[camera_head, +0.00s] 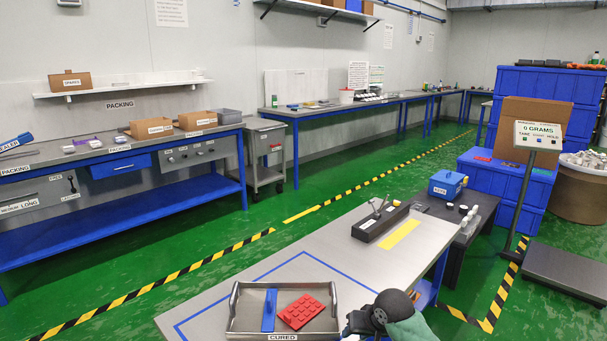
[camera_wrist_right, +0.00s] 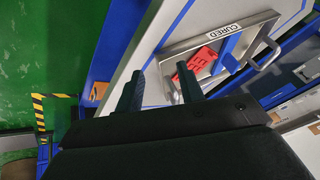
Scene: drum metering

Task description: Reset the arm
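My right gripper (camera_head: 358,321) is at the bottom of the head view, just right of the tray marked CURED (camera_head: 234,314). In the right wrist view its two dark fingers (camera_wrist_right: 159,88) stand apart with nothing between them. The tray, a red studded block (camera_head: 302,311) and a blue bar (camera_head: 269,310) are beyond the fingers. My left gripper is not in view.
The tray stands on a steel table (camera_head: 345,262) inside a blue outline. A dark fixture with a lever (camera_head: 381,220) and a yellow strip (camera_head: 399,235) are farther back. A scale display (camera_head: 538,135) reads 0 GRAMS at the right. The table's middle is clear.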

